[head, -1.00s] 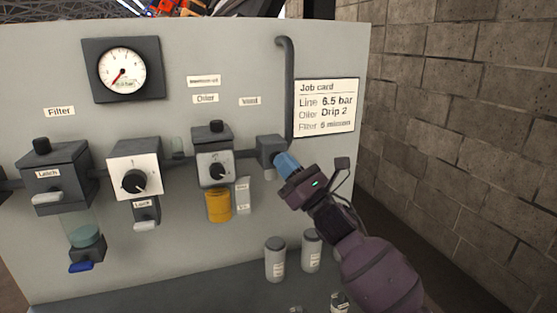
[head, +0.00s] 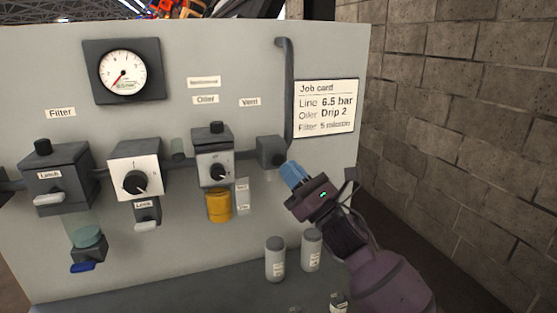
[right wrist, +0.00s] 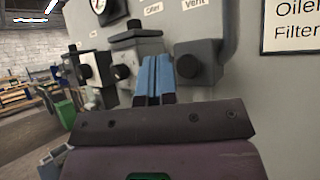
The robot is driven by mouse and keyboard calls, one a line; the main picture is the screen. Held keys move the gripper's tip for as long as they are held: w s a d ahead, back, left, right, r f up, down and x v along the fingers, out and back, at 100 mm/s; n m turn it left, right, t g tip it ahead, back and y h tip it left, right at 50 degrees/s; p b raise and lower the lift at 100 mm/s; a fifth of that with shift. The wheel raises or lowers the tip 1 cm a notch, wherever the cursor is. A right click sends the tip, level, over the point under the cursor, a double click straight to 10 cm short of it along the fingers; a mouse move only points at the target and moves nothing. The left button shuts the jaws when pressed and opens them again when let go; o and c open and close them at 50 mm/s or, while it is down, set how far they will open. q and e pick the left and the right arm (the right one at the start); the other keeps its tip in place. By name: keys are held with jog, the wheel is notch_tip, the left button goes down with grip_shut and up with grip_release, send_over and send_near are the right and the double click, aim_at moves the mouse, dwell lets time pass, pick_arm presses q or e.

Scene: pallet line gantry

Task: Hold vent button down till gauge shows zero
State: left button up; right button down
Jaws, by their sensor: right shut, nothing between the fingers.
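The vent block (head: 271,151) is a dark grey box under the Vent label, on the right of the panel. In the right wrist view its round black button (right wrist: 188,66) shows uncovered, just right of my fingers. My right gripper (head: 289,168) has blue fingers, pressed together and empty. It is in front of the block, to its lower right in the head view, and looks apart from it. The round white gauge (head: 122,69) is at the panel's upper left. Its red needle points to the lower left; the numerals are too small to read. My left gripper is out of view.
Left of the vent block are the oiler (head: 214,160) with its amber bowl, a regulator knob (head: 135,182) and the filter (head: 57,180). A job card (head: 325,107) hangs at the right. A block wall is at the right.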

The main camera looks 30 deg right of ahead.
jog(key=s, duration=0.2)
jog(key=shift+s+a, duration=0.35)
jog(key=shift+s, duration=0.05)
dwell(0.3)
jog(key=s+d+f+m+g+h, duration=0.1)
jog(key=s+f+m+g+h, duration=0.4)
jog(key=f+m, duration=0.65)
jog(key=s+d+f+m+g+h, duration=0.15)
jog(key=f+m+g+h, duration=0.4)
jog(key=m, duration=0.85)
jog(key=s+a+f+m+g+y, duration=0.1)
jog(key=s+a+f+m+g, duration=0.35)
jog(key=s+f+m, duration=0.35)
jog(key=s+a+f+m+g+y, duration=0.1)
jog(key=s+a+f+m+g, duration=0.2)
jog(key=s+f+m+g, duration=0.55)
jog(key=w+f+n+t, duration=0.3)
jog(key=w+f+t, duration=0.2)
jog(key=f+t, duration=0.3)
jog(key=shift+w+d+t+y, duration=0.2)
jog(key=shift+t+y, duration=0.25)
jog(key=shift+t, duration=1.1)
